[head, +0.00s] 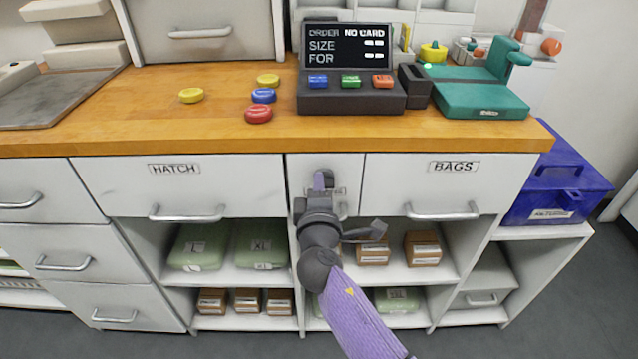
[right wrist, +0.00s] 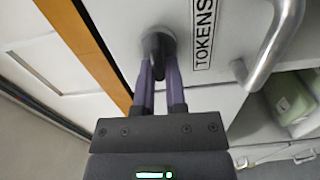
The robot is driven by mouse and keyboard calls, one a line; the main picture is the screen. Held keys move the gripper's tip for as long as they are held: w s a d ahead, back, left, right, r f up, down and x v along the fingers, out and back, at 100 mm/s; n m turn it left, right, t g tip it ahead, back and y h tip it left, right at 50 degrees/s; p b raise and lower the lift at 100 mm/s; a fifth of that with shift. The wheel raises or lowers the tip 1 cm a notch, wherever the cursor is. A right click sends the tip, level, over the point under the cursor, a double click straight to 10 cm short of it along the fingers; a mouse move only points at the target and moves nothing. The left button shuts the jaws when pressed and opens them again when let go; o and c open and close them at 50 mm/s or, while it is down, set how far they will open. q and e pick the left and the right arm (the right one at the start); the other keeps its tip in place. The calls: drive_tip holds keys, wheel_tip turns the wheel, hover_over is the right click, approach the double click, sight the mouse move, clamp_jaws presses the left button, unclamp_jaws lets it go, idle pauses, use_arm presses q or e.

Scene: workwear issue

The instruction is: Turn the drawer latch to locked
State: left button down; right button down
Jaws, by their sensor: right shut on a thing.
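The drawer latch (right wrist: 157,44) is a small dark knob on the white face of the narrow middle drawer (head: 354,168). In the right wrist view a label beside it reads TOKENS (right wrist: 203,33). My right gripper (head: 322,182) reaches up to the drawer front, and its purple fingers (right wrist: 160,75) are shut on the latch, one on each side. In the head view the gripper covers most of the latch and part of the label, so the latch's angle is hard to tell. The drawer looks closed. My left gripper is not in view.
The drawer's metal handle (right wrist: 275,45) is close beside the gripper. HATCH (head: 175,169) and BAGS (head: 453,167) drawers flank it. Open shelves with packs and boxes lie below. The wooden counter (head: 200,130) above carries a terminal (head: 350,100) and coloured discs.

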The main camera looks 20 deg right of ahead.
drive_tip(key=shift+f+n, duration=0.1)
drive_tip(key=shift+n, duration=0.3)
drive_tip(key=c, duration=0.7)
unclamp_jaws()
drive_tip(key=shift+s+a, duration=0.15)
drive_tip(key=shift+s, duration=0.15)
drive_tip(key=p+v, duration=0.2)
drive_tip(key=v, duration=0.7)
drive_tip(key=shift+s, duration=0.15)
